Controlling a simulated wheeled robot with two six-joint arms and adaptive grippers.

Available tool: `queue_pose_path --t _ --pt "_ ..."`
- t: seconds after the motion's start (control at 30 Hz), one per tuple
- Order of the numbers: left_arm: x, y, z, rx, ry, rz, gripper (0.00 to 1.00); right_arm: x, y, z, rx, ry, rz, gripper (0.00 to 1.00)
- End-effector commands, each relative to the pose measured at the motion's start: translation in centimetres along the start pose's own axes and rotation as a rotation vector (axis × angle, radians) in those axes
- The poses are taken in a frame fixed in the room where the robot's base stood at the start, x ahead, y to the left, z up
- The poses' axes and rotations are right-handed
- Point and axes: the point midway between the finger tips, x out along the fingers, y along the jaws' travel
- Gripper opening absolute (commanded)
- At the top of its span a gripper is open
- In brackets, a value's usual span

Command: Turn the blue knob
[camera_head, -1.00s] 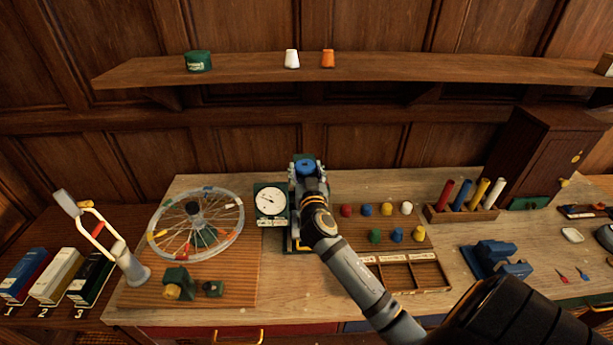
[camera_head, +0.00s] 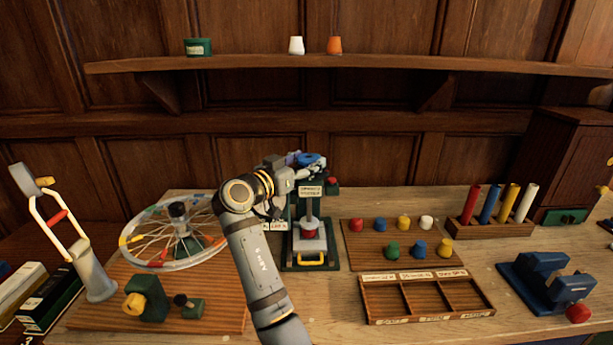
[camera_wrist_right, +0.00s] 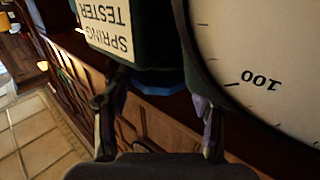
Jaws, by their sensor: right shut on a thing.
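The blue knob (camera_head: 314,160) sits on top of the green spring tester (camera_head: 311,265). My right gripper (camera_head: 292,161) reaches it from the left, at the height of the tester's top, and is shut on it. In the right wrist view, a strip of the blue knob (camera_wrist_right: 158,84) shows between the two fingers of the gripper (camera_wrist_right: 157,98). The label "SPRING TESTER" and a large dial face (camera_wrist_right: 265,65) stand close beyond them. Part of the knob is hidden by the fingers and the tester's head. My left gripper is not in view.
A spoked wheel (camera_head: 150,262) stands left of my arm. Right of the tester are a board of coloured pegs (camera_head: 365,257), a divided tray (camera_head: 372,317) and a blue vise (camera_head: 540,285). A shelf (camera_head: 400,63) runs above.

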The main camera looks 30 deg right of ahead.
Motion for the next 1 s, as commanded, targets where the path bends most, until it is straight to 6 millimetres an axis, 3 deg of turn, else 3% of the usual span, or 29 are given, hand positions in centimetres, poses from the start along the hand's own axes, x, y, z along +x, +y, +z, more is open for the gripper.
queue_pose_path --t 0.2,0.67,0.7,0.87,1.0 --pt "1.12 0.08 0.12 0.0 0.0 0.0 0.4 0.03 -0.09 0.08 -0.001 0.001 0.052 0.27" --pt "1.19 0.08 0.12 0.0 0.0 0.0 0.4 0.06 -0.11 -0.08 -0.002 0.002 0.064 0.27" --pt "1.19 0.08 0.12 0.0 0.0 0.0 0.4 0.06 -0.11 -0.08 -0.001 0.002 0.064 0.59" --pt "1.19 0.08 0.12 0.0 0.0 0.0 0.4 0.06 -0.11 -0.06 -0.001 0.001 0.064 0.81" --pt "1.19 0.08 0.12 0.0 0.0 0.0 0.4 0.06 -0.11 -0.04 -0.001 0.001 0.063 0.81"
